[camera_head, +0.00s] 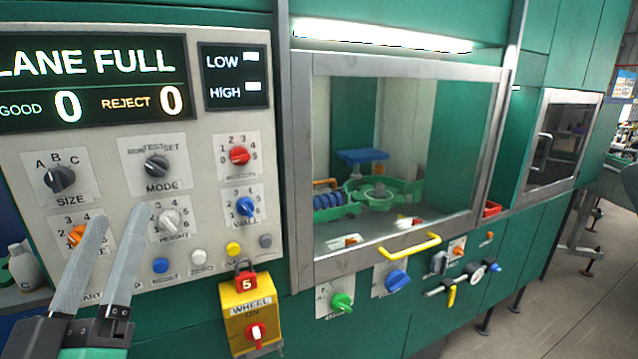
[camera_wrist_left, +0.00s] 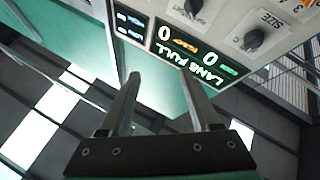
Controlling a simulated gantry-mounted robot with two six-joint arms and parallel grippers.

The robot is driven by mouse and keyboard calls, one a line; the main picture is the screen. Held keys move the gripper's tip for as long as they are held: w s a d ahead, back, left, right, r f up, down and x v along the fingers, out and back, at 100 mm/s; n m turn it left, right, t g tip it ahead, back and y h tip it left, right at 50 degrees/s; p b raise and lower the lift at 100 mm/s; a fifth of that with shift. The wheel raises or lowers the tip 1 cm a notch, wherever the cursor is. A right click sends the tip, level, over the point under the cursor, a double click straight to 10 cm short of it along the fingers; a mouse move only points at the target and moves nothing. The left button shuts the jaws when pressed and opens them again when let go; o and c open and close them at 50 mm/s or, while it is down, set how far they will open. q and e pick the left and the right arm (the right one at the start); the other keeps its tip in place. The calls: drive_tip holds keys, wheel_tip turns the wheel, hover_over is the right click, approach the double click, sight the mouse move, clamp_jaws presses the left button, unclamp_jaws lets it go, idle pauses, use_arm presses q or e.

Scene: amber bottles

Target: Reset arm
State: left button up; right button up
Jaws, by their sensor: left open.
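My left gripper (camera_head: 118,222) is at the lower left of the head view, in front of the lower left part of the control panel (camera_head: 203,215). Its two grey fingers are apart with nothing between them. The fingers hide part of the panel's lower left labels and knobs. In the left wrist view the open gripper (camera_wrist_left: 159,78) points toward the panel's display (camera_wrist_left: 185,45), which appears turned over. My right gripper shows in neither view.
Knobs, including the black mode knob (camera_head: 157,166), stick out from the panel. A yellow box with a red padlock (camera_head: 246,281) hangs below it. A framed window with a yellow handle (camera_head: 409,246) is to the right. Grey floor (camera_head: 520,310) is open at lower right.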

use_arm(q)
drive_tip(key=s+d+r+m+t+h, duration=0.3)
drive_tip(key=s+d+r+m+h, duration=0.2)
drive_tip(key=s+r, duration=0.4)
wheel_tip(320, 180, up, 37)
drive_tip(key=w+m+h+p, duration=0.1)
drive_tip(key=m+p, duration=0.1)
drive_tip(key=p, duration=3.5)
drive_tip(key=shift+d+h+p, duration=0.25)
drive_tip(key=shift+h+p, duration=0.05)
drive_tip(key=shift+h, duration=0.1)
drive_tip(key=shift+f, duration=0.1)
